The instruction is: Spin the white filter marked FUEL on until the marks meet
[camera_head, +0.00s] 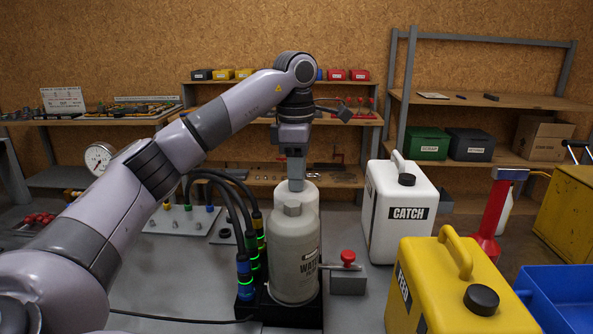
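A white canister (312,199) stands behind a pale grey canister (294,258) whose partly visible label seems to begin with "WAT". The front canister has a grey hex top and hides most of the white one. No FUEL lettering or alignment marks show. My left gripper (297,185) reaches in from the left and points straight down at the top of the white canister. Its fingers overlap the canister's top edge in the picture; I cannot tell whether they grip it. My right gripper is not in view.
Black hoses (234,205) with glowing green rings stand just left of the canisters. A red-knobbed valve (348,258) sits close right. A white CATCH jug (399,212), a yellow FEED jug (455,290) and a blue bin (558,300) crowd the right. Bench at front left is mostly clear.

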